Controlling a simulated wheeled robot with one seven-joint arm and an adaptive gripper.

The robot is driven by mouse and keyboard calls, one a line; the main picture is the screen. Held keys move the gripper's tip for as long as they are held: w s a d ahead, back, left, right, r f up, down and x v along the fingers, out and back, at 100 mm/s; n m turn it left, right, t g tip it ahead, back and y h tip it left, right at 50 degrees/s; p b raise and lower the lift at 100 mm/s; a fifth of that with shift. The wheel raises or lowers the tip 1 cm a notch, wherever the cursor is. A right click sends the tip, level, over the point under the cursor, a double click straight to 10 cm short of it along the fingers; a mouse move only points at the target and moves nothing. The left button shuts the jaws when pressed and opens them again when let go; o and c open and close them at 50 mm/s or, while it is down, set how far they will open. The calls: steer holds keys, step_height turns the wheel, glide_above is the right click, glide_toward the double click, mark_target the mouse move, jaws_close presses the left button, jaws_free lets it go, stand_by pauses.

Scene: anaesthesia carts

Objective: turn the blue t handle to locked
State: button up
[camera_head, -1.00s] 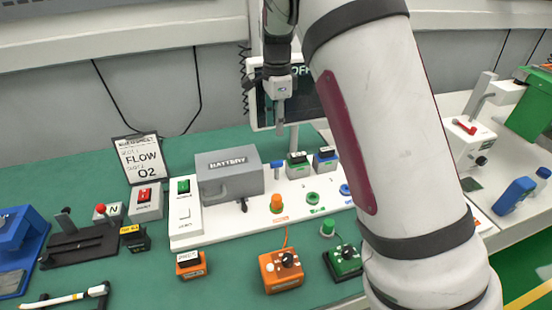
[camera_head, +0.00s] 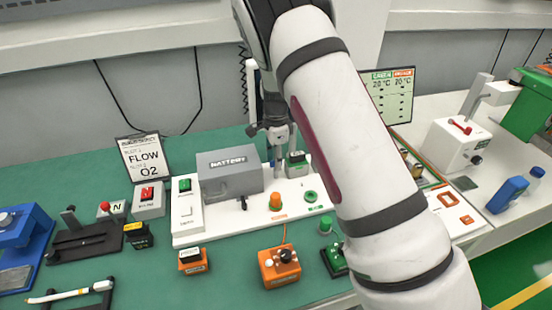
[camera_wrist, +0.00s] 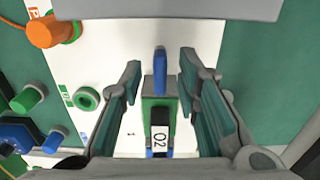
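The blue T handle (camera_wrist: 160,66) shows in the wrist view as a narrow upright blue bar on the white panel. The open fingers of my gripper (camera_wrist: 159,76) are on either side of it, with a gap on both sides. In the head view my gripper (camera_head: 281,150) points down over the panel beside the grey battery box, and the T handle is hidden behind it. A green block with a black top and an O2 label (camera_wrist: 159,137) stands just below the handle in the wrist view.
The grey battery box (camera_head: 229,174) stands close left of my gripper. An orange knob (camera_head: 276,198) and a green ring (camera_head: 311,196) are in front on the white panel. An orange box (camera_head: 280,268) sits nearer.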

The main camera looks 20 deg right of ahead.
jaws_close()
steer(key=shift+n, duration=0.4)
steer(key=n+b, duration=0.1)
steer(key=n, duration=0.1)
steer(key=shift+n, duration=0.4)
steer(key=n+b, duration=0.1)
steer(key=n, duration=0.2)
steer(key=shift+n, duration=0.3)
steer(key=n+b, duration=0.2)
steer(key=n, duration=0.3)
steer(key=n+b, duration=0.1)
steer(key=n, duration=0.4)
steer(key=shift+n, duration=0.5)
